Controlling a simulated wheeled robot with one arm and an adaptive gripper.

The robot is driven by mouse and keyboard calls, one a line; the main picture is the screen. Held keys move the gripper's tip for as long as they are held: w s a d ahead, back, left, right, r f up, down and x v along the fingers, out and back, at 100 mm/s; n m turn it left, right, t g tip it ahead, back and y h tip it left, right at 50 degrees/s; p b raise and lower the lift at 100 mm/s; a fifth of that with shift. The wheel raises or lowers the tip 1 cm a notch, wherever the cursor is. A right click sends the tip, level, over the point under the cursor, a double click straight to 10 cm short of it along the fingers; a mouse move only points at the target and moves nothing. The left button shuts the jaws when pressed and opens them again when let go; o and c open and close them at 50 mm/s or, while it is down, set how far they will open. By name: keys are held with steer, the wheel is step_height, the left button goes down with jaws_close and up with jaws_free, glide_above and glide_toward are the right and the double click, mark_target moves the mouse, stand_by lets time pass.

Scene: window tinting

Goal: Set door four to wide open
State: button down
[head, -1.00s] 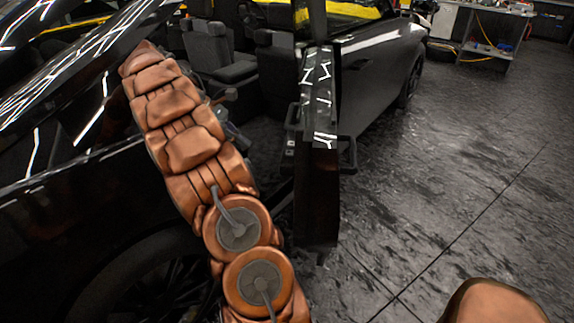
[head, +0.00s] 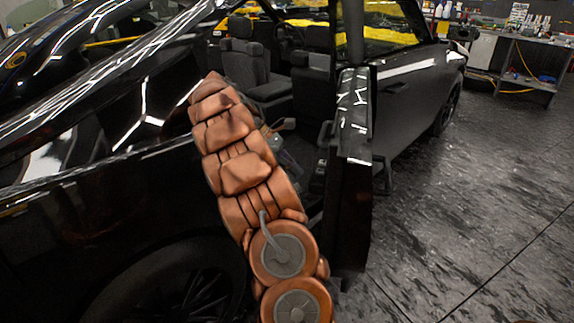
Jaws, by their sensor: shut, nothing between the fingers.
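A black car door (head: 350,205) stands open, seen nearly edge-on, right of my arm. Its handle (head: 383,176) sticks out on the right, outer side. I cannot read from the picture which door number it is. My copper arm reaches into the gap between the door and the black car body (head: 130,215). My gripper (head: 284,138) is mostly hidden behind the arm; only grey parts show beside it, in the doorway. It looks shut and empty, left of the door's inner side. I cannot tell whether it touches the door.
Dark seats (head: 243,62) show through the doorway. Another closed front door (head: 410,105) lies beyond the open one. The dark shiny floor (head: 480,200) to the right is clear. A workbench (head: 520,65) with bottles and a yellow hose stands at the back right.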

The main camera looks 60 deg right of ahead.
steer(key=s+d+f, duration=0.2)
steer(key=s, duration=0.4)
steer(key=shift+s+f, duration=0.25)
steer(key=shift+f, duration=0.15)
steer(key=shift+s, duration=0.1)
